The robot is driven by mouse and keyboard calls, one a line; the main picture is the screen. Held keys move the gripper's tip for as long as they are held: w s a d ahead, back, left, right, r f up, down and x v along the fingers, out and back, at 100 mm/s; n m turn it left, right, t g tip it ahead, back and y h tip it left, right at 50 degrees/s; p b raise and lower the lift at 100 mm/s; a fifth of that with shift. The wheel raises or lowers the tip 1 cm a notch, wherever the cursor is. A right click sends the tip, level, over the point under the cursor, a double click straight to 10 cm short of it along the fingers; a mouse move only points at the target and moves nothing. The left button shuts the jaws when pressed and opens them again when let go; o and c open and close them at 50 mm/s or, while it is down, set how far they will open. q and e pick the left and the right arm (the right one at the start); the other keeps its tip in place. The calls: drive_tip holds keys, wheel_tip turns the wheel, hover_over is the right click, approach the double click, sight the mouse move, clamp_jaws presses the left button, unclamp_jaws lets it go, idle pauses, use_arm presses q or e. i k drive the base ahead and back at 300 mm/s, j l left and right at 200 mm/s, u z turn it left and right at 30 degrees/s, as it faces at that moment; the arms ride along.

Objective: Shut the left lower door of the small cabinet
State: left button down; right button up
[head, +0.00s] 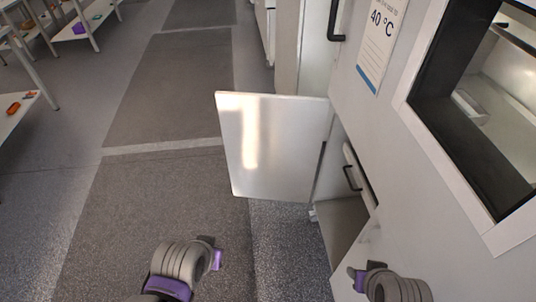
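A pale, shiny door panel (275,146) stands swung open, sticking out to the left from the small cabinet over the floor. Its right edge meets the cabinet front. Behind and right of it is the cabinet's dark lower opening (345,222). A black handle (352,178) shows on a narrow front inside or beside that opening; I cannot tell which. Parts of my two arms, grey with purple, show at the bottom edge, left arm left of the door and right arm in front of the cabinet. No fingertips of either gripper show. Neither arm part touches the door.
A large white unit with a dark-framed window (480,110) and a "40 °C" sign (381,40) fills the right. A black handle (336,20) is at the top. Low tables (15,112) with small items stand far left. The grey floor left of the door is clear.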

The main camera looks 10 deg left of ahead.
sight(273, 143)
drive_tip(key=i+j+u, duration=0.8)
drive_tip(key=j, duration=0.15)
drive_tip(key=i+j+u, duration=0.5)
drive_tip(key=i+u, duration=0.25)
drive_tip(key=i+z, duration=0.4)
drive_tip(key=i+j+z, duration=0.2)
drive_tip(key=z, duration=0.2)
drive_tip(key=i+j+z, duration=0.4)
drive_tip(key=i+z, duration=0.15)
drive_tip(key=z, duration=0.25)
drive_tip(key=i+j+z, duration=0.1)
drive_tip(key=z, duration=0.25)
drive_tip(key=i+j+z, duration=0.1)
drive_tip(key=z, duration=0.3)
drive_tip(key=i+j+z, duration=0.15)
drive_tip(key=z, duration=0.2)
drive_tip(key=i+j+z, duration=0.15)
drive_tip(key=z, duration=0.3)
drive_tip(key=i+j+z, duration=0.1)
drive_tip(key=j+z, duration=0.15)
drive_tip(key=z, duration=0.2)
drive_tip(key=j+z, duration=0.25)
drive_tip(key=z, duration=0.2)
drive_tip(key=i+j+z, duration=0.1)
drive_tip(key=j+z, duration=0.8)
drive_tip(key=i+j+z, duration=0.5)
drive_tip(key=j, duration=0.25)
drive_tip(key=k+j, duration=0.1)
drive_tip(key=k+u, duration=0.05)
drive_tip(key=k, duration=0.05)
